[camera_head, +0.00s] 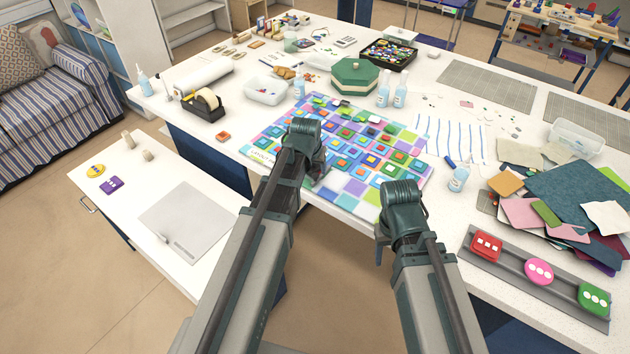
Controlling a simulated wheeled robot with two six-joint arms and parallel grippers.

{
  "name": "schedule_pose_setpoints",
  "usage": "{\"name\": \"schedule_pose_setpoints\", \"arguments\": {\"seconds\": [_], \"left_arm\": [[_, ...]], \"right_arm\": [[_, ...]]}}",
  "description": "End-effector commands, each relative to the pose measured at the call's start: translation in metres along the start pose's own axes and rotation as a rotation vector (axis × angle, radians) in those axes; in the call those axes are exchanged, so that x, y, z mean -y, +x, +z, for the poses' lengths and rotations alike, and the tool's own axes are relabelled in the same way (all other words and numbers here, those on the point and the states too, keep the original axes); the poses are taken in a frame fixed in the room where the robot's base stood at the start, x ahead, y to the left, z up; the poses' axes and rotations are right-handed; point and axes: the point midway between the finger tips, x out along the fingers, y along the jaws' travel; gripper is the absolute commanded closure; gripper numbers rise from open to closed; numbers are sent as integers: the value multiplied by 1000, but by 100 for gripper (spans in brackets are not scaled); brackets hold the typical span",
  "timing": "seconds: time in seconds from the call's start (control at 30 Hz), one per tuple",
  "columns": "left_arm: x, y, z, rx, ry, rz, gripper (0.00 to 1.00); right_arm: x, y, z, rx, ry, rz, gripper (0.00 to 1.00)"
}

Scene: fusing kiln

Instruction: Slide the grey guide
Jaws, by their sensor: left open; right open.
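A long grey rail (512,285) lies at the right front of the large white table, bearing a red square piece (486,246), a pink round piece (538,271) and a green piece (593,300). A flat light-grey plate (190,215) with a small pale bar near its front edge lies on the low white table at left. I cannot tell for sure which is the grey guide. My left gripper (318,174) is open over the near edge of the coloured tile board. My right gripper (381,249) is open, mostly hidden by its arm, left of the rail. Neither touches the rail or plate.
The coloured tile board (355,186) fills the table's middle front. A yellow oval (95,171), a purple piece (111,186) and small tan blocks sit behind the plate.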

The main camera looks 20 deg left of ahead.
Motion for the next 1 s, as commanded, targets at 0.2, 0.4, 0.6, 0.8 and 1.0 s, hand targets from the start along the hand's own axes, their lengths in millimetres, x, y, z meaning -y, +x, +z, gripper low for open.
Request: {"name": "schedule_pose_setpoints", "arguments": {"seconds": [0.2,0.4,0.6,0.8,1.0], "left_arm": [[0,36,1,0,0,0,41],[0,44,0,0,0,0,41],[0,43,0,0,0,0,41],[0,43,0,0,0,0,70],[0,43,0,0,0,0,100]], "right_arm": [[3,34,-2,0,1,0,43],[4,41,-2,0,1,0,43],[4,40,-2,0,1,0,43],[4,40,-2,0,1,0,43],[4,40,-2,0,1,0,43]]}}
